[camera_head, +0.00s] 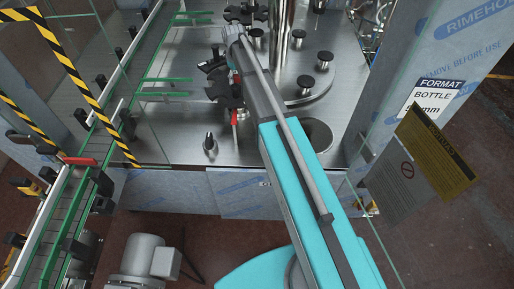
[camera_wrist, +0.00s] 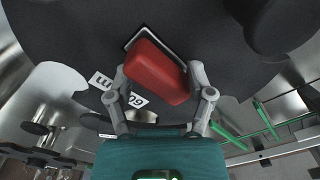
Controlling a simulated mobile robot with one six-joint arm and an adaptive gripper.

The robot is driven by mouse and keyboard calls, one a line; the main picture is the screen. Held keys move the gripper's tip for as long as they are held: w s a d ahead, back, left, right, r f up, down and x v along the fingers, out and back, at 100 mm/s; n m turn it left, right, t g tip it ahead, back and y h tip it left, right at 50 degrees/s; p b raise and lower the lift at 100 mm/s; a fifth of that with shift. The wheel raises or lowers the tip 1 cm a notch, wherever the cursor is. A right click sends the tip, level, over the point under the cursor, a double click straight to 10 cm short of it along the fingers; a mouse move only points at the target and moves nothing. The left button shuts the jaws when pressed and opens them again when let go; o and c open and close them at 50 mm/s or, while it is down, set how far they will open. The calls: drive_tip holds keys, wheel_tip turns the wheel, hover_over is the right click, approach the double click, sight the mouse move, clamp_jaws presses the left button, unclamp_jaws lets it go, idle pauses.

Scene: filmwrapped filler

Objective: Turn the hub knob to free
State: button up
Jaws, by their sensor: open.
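In the wrist view a red, block-shaped knob (camera_wrist: 158,72) sits at a slant on a dark star-wheel plate (camera_wrist: 75,30). A thin pale-edged dark rectangle shows at its upper left side. My gripper (camera_wrist: 160,76) is open, with one finger on each side of the knob. I cannot tell whether either finger touches it. A white label (camera_wrist: 104,81) with black lettering is partly hidden behind the left finger. In the head view the dark star wheel (camera_head: 225,90) is partly covered by my arm, and I cannot make out the gripper's fingers there.
Black-capped posts (camera_head: 325,57) stand on the round metal turret at right. A small post (camera_head: 210,143) stands on the steel deck. A conveyor with green rails (camera_head: 75,205) runs along the left. Clear guard panels and a hanging sign (camera_head: 440,140) flank the machine.

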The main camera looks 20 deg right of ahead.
sight(237, 75)
drive_tip(key=m, duration=0.9)
drive_tip(key=shift+m, duration=0.4)
wheel_tip(237, 75, up, 14)
drive_tip(key=p, duration=1.4)
drive_tip(key=s+f+n+b, duration=0.1)
drive_tip(key=s+f+b, duration=0.7)
drive_tip(key=s, duration=0.1)
drive_tip(key=s+f+n+b, duration=0.1)
drive_tip(key=s+f+b, duration=0.7)
drive_tip(key=s, duration=0.2)
drive_tip(key=s+f+n+b, duration=0.1)
drive_tip(key=s+f+b, duration=0.7)
drive_tip(key=s, duration=0.1)
drive_tip(key=shift+s+f+n+b, duration=0.25)
drive_tip(key=shift+s+n+b, duration=0.05)
